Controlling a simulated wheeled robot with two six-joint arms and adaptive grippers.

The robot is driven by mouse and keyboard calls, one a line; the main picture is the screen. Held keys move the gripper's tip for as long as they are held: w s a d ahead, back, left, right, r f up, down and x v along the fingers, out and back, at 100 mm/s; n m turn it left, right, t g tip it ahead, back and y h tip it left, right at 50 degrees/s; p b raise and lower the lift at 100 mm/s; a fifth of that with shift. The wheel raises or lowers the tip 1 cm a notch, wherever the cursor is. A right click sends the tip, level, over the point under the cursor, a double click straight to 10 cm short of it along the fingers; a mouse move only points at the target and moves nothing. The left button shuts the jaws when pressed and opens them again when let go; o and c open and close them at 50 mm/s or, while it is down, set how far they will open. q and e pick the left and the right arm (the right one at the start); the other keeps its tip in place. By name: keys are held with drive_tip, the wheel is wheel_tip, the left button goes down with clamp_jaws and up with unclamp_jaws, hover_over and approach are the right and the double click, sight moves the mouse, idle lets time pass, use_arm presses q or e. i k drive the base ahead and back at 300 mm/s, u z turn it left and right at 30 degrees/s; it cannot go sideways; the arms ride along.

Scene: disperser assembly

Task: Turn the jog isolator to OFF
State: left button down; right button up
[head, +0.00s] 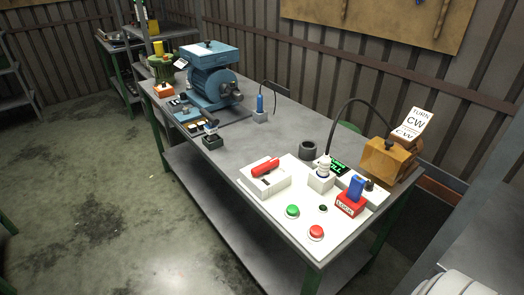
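On the white control panel (270,200) at the near end of the table, a white box with a red handle (265,167) looks like the isolator. The handle lies slanted, its right end farther back. Its ON and OFF marks are too small to read. Neither of my grippers is in view.
A brown box with a "TURN CW" card (414,125) stands at the table's right end, a black cable rising near it. A dark ring (307,150) lies behind the panel. A blue machine (213,80) stands farther left. The grey tabletop (240,145) between is mostly clear.

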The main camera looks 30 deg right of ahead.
sight(264, 168)
drive_tip(key=z, duration=0.6)
drive_tip(key=i, duration=0.8)
drive_tip(key=z, duration=0.75)
drive_tip(key=k, duration=0.55)
drive_tip(key=u, duration=0.05)
